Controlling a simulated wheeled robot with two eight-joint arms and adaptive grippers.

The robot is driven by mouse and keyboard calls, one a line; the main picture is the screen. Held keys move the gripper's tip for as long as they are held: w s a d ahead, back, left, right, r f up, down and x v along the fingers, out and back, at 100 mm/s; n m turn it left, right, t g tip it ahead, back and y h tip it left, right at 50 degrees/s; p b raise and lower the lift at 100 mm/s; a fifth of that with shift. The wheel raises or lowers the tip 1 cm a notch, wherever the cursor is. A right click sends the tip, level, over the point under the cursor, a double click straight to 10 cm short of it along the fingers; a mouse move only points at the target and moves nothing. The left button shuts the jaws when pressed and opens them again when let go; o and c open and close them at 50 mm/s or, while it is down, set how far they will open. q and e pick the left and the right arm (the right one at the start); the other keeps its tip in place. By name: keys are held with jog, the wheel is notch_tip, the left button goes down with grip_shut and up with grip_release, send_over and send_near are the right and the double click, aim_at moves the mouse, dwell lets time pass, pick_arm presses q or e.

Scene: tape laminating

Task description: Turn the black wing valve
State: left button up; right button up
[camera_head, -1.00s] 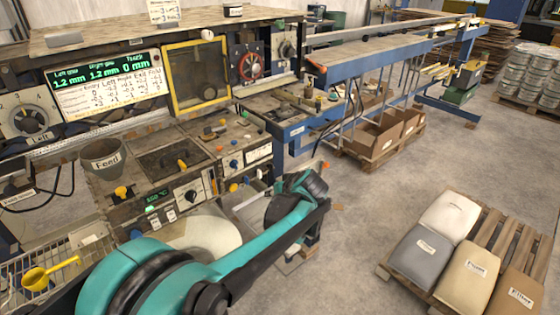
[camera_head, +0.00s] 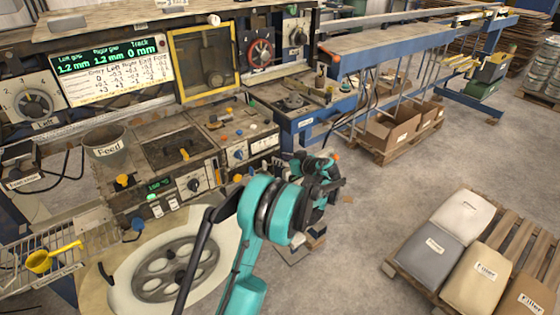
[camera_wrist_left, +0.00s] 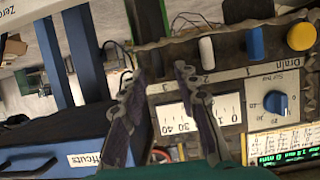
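My left gripper (camera_head: 314,172) is beside the right end of the control console (camera_head: 235,140) in the head view. My right gripper is out of view.
A grey handwheel (camera_head: 176,268) lies at the lower left, left of my arm. A Feed cup (camera_head: 105,143) and a yellow scoop (camera_head: 42,260) are farther left. A blue-framed conveyor (camera_head: 385,55) stands behind. Sacks on a pallet (camera_head: 512,235) are at the right, with open floor between.

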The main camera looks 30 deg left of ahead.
pick_arm(q)
jog(key=shift+x, duration=0.85)
grip_shut()
jog(key=shift+w+d+f+m+g+y+b, duration=0.1)
jog(key=shift+w+f+m+g+y+b, duration=0.55)
jog(key=shift+m, duration=1.6)
jog(key=shift+s+d+r+m+g+y+b, duration=0.1)
jog(key=shift+m+g+y+b, duration=0.25)
jog(key=shift+m+g+y, duration=1.3)
jog(key=shift+w+d+f+m+g+y+b, duration=0.25)
jog(key=shift+m+y+b, duration=0.2)
jog(key=shift+m, duration=2.35)
jog(key=shift+a, duration=0.1)
